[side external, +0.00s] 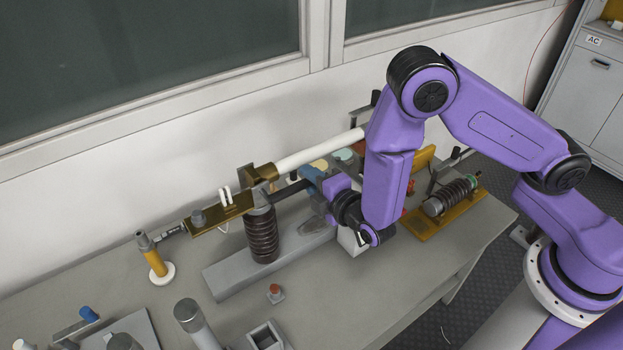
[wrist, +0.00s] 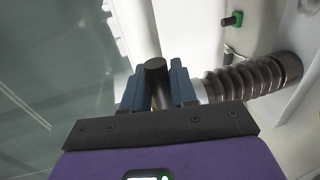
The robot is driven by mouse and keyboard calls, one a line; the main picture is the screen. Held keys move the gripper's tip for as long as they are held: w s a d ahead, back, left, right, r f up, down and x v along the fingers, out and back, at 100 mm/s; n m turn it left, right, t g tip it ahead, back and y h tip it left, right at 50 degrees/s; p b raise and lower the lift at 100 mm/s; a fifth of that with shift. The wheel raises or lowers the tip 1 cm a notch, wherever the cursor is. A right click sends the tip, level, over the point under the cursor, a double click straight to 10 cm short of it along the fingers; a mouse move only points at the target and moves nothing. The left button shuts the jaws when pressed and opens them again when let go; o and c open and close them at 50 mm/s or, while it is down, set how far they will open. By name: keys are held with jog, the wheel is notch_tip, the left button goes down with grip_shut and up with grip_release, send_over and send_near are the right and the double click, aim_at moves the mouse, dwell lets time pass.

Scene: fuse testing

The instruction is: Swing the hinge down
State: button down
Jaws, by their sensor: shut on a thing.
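In the side view a brass-coloured hinge (side external: 262,177) sits on top of a dark ribbed insulator (side external: 262,236). A long white tube (side external: 318,150) runs from it to the right, sloping slightly, and its far end passes behind my arm. My gripper (side external: 312,184) is just below the tube, right of the insulator. In the wrist view my gripper (wrist: 156,88) has its two blue-grey fingers closed around a dark round rod (wrist: 155,66). Where the rod joins the hinge or tube is not clear.
The insulator stands on a grey base bar (side external: 225,277). Left of it is a yellow post (side external: 156,262) on a white disc. A small red button (side external: 274,289) and an open square box (side external: 266,335) are in front. Right of my arm a ribbed part lies on a yellow base (side external: 430,226).

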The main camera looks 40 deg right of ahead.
jog(key=c, duration=1)
grip_release()
jog(key=shift+f, duration=0.1)
jog(key=shift+c, duration=0.2)
jog(key=shift+s, duration=0.15)
jog(key=s+r, duration=0.1)
jog(key=s, duration=0.7)
jog(key=s+r, duration=0.2)
jog(key=s, duration=0.7)
jog(key=shift+r, duration=0.25)
